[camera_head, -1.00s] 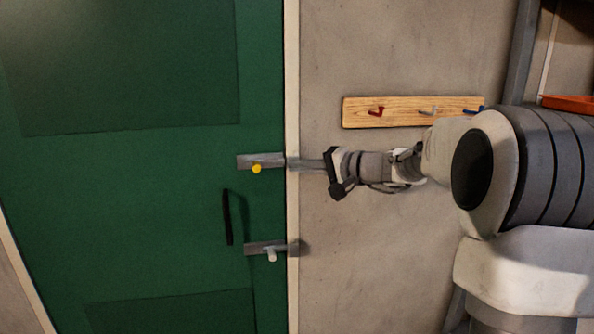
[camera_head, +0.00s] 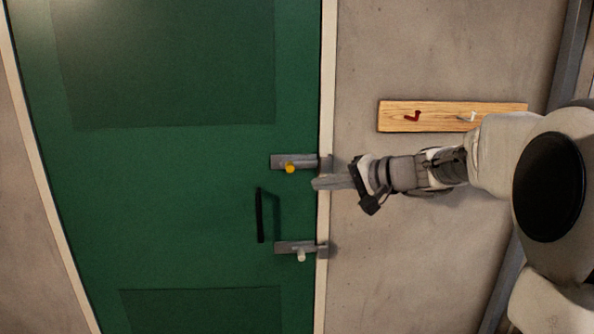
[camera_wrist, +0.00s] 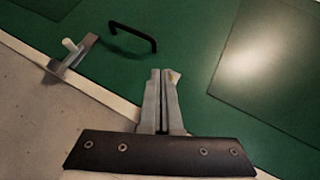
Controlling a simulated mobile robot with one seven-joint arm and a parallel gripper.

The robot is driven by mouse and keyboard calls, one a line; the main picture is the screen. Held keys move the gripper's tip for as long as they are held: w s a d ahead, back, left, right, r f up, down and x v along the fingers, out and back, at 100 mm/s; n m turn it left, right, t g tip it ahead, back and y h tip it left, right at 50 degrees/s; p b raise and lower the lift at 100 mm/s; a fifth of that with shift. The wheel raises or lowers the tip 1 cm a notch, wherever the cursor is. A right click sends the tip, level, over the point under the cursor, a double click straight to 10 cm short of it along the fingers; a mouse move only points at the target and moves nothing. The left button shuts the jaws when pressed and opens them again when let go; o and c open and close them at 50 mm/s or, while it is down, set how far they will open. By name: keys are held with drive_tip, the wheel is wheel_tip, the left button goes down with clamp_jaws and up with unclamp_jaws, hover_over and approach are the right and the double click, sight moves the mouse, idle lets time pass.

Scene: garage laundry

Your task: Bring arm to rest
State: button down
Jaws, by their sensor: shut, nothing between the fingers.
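My gripper (camera_head: 316,184) is shut and empty, at the end of my arm reaching in from the right. In the head view its fingertips are just below the upper latch (camera_head: 291,163), in front of the door frame; I cannot tell whether they touch anything. In the wrist view the closed fingers (camera_wrist: 160,92) point towards the green door (camera_wrist: 215,65). They partly hide what seems to be the upper latch (camera_wrist: 174,76).
The green door (camera_head: 200,215) has a black handle (camera_head: 260,215) and a lower latch with a white knob (camera_head: 300,254). The upper latch has a yellow knob (camera_head: 290,168). A wooden hook rail (camera_head: 440,116) is on the concrete wall above my arm.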

drive_tip(key=s+a+f+n+g+h, duration=0.1)
drive_tip(key=s+f+n+g+h, duration=0.2)
drive_tip(key=s, duration=0.8)
drive_tip(key=s+a+f+n+g+h, duration=0.1)
drive_tip(key=s+a+f+n+h, duration=0.2)
drive_tip(key=s, duration=0.9)
drive_tip(key=s+d+f+h, duration=0.4)
drive_tip(key=s+d, duration=0.3)
drive_tip(key=s, duration=0.2)
drive_tip(key=shift+s+d+h, duration=0.2)
drive_tip(key=shift+d+h, duration=0.1)
drive_tip(key=shift+d, duration=0.1)
